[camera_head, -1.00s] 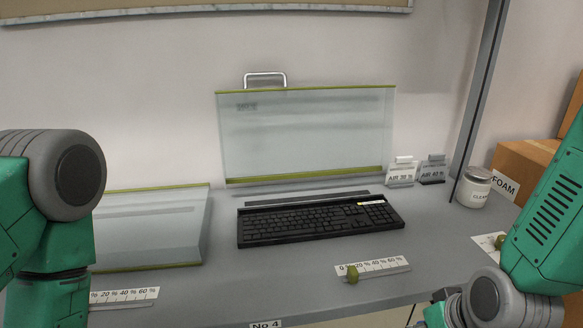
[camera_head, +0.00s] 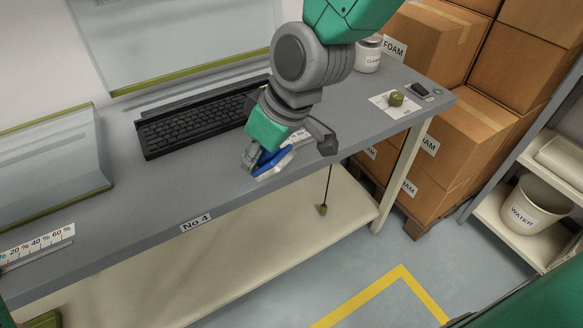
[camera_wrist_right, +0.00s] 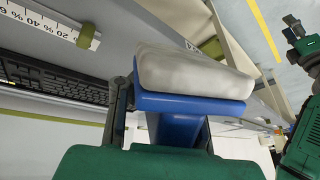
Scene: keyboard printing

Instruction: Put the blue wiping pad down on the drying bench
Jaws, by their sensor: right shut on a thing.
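The blue wiping pad (camera_head: 268,160) has a blue back and handle and a pale soft face. My right gripper (camera_head: 283,150) is shut on it, over the front edge of the grey bench (camera_head: 110,212) labelled No 4. In the right wrist view the pad's white face (camera_wrist_right: 190,75) and blue back (camera_wrist_right: 190,104) fill the middle. The gripper's fingers are mostly hidden there. I cannot tell whether the pad touches the bench.
A black keyboard (camera_head: 195,122) lies behind the gripper, partly hidden. A glass-like panel (camera_head: 45,160) stands at left, beside a scale strip (camera_head: 38,244). A jar (camera_head: 368,55) and a green knob (camera_head: 396,98) are at the right end. Bare bench lies left of the gripper.

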